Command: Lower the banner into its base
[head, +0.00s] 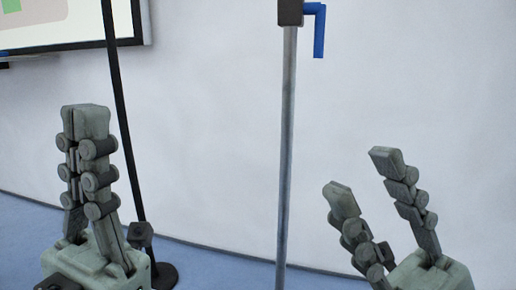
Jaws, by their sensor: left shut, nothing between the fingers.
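My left gripper (86,120) points up at the left of the head view. It is shut with nothing between its fingers. A thin black pole (120,110) runs down just behind and to the right of it to a round black base (165,275). A small dark block (140,232) shows by the pole's lower end; my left gripper partly hides this area. My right gripper (363,175) is open and empty at the lower right, fingers spread and pointing up. I cannot tell which part is the banner.
A grey upright post (286,150) stands between my grippers, with a dark block (290,12) and a blue crank handle (319,35) on top. A dark-framed panel (85,22) is at the upper left. The white wall (215,120) and blue floor (215,270) lie behind.

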